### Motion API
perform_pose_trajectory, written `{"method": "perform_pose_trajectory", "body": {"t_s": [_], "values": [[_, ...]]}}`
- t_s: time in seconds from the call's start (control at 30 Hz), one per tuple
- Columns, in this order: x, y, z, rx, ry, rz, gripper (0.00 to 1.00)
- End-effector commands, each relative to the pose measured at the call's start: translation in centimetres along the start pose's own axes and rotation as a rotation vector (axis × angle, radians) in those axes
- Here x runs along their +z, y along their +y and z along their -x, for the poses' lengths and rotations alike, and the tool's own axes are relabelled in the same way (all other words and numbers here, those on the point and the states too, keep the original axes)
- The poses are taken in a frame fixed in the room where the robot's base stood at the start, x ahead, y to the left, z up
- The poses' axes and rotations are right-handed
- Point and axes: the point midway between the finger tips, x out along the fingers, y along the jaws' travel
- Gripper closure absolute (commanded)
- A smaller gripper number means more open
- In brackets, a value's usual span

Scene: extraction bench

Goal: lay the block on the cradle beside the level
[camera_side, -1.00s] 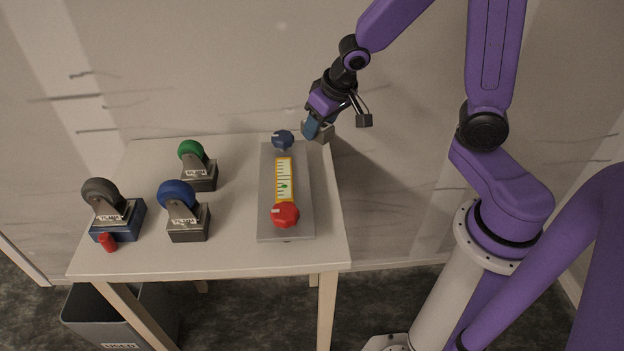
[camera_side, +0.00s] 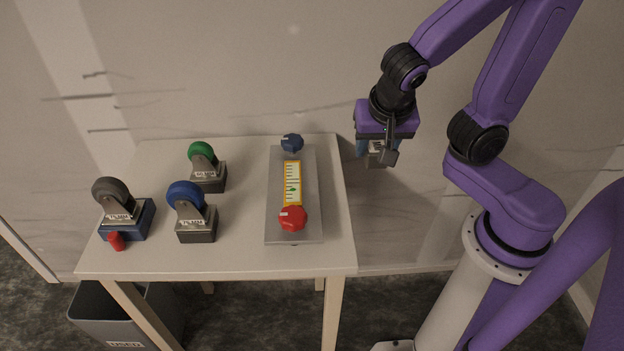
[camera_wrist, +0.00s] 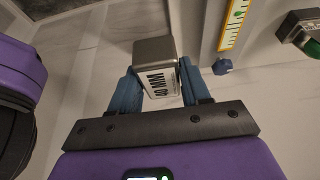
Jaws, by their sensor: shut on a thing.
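My gripper (camera_side: 376,156) is shut on a grey block (camera_wrist: 156,52), which has a white label reading 40 MM in the wrist view. The block hangs between the blue fingers, off the table's back right side. The level (camera_side: 292,183) is a yellow-edged scale strip on a grey plate (camera_side: 308,222), between a blue knob (camera_side: 292,142) and a red knob (camera_side: 292,218). The level also shows in the wrist view (camera_wrist: 233,22), right of the block and apart from it. I cannot tell which part is the cradle.
Three labelled wheeled pieces stand left on the table (camera_side: 240,255): a green-wheeled one (camera_side: 208,172), a blue-wheeled one (camera_side: 194,218) and a grey-wheeled one on a blue base (camera_side: 128,218). A red piece (camera_side: 116,241) is beside that base. A bin (camera_side: 95,312) stands below.

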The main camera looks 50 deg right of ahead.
Motion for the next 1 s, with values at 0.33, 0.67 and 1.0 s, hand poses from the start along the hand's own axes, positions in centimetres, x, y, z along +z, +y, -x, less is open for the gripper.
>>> {"method": "perform_pose_trajectory", "body": {"t_s": [0.33, 0.67, 1.0], "values": [[-1.1, -2.5, -1.9, 0.002, 0.001, -0.003, 0.96], [-2.5, -5.4, -4.4, 0.004, -0.001, -0.001, 0.96], [-3.3, -8.6, -8.1, 0.004, -0.001, 0.001, 0.96]]}}
